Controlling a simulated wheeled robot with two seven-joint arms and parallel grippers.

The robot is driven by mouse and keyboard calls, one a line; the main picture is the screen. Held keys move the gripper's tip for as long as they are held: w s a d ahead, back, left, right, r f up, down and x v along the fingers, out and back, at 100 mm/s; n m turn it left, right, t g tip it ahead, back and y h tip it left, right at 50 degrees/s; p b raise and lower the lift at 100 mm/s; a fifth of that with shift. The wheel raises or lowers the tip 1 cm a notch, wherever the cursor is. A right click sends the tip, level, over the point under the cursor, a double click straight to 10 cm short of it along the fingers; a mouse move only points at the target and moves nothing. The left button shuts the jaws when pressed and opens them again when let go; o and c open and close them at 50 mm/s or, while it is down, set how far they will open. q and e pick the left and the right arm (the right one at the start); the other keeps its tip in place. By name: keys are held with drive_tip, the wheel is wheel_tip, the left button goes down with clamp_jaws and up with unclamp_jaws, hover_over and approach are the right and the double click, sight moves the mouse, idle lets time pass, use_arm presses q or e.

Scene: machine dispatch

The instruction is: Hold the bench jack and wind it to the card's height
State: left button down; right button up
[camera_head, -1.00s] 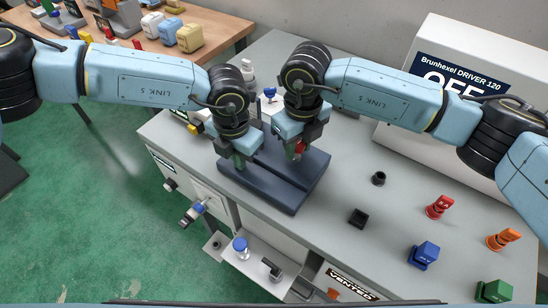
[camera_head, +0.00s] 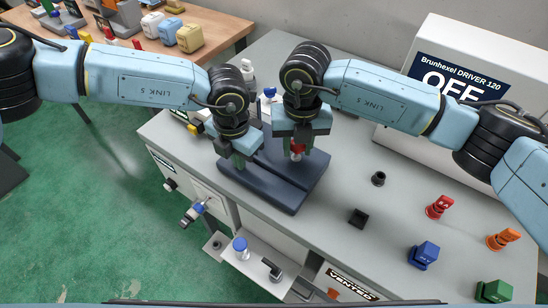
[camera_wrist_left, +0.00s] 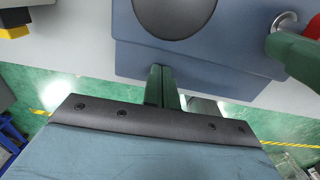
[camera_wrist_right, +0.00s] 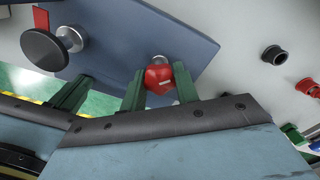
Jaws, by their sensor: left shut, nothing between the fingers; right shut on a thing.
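The bench jack has a dark blue slab base (camera_head: 286,192) on the grey bench. In the right wrist view its round dark disc (camera_wrist_right: 42,50) stands on a silver post, and a red knob (camera_wrist_right: 158,80) sits on a silver shaft. My right gripper (camera_head: 297,154) is shut on the red knob, one green finger on each side. My left gripper (camera_head: 238,162) is shut and empty at the left side of the jack; in the left wrist view its fingers (camera_wrist_left: 162,86) meet at the base's edge. The arms hide much of the jack in the head view. I cannot make out the card.
A white machine (camera_head: 450,105) reading OFF stands at the back right. Red (camera_head: 438,207), orange (camera_head: 503,240), blue (camera_head: 424,254) and green (camera_head: 494,291) pieces and two small black parts lie right of the jack. A shelf (camera_head: 255,263) juts from the bench front.

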use_arm(q)
drive_tip(key=shift+s+a+f, duration=0.1)
drive_tip(key=shift+s+f, duration=0.05)
drive_tip(key=shift+f, duration=0.2)
use_arm(e)
drive_tip(key=m, duration=0.3)
drive_tip(key=shift+a, duration=0.15)
drive_tip(key=shift+m, duration=0.4)
drive_tip(key=shift+m, duration=1.1)
drive_tip(key=shift+a+m, duration=0.1)
drive_tip(key=shift+m, duration=1.1)
drive_tip(key=m, duration=0.3)
drive_tip(key=shift+m, duration=1)
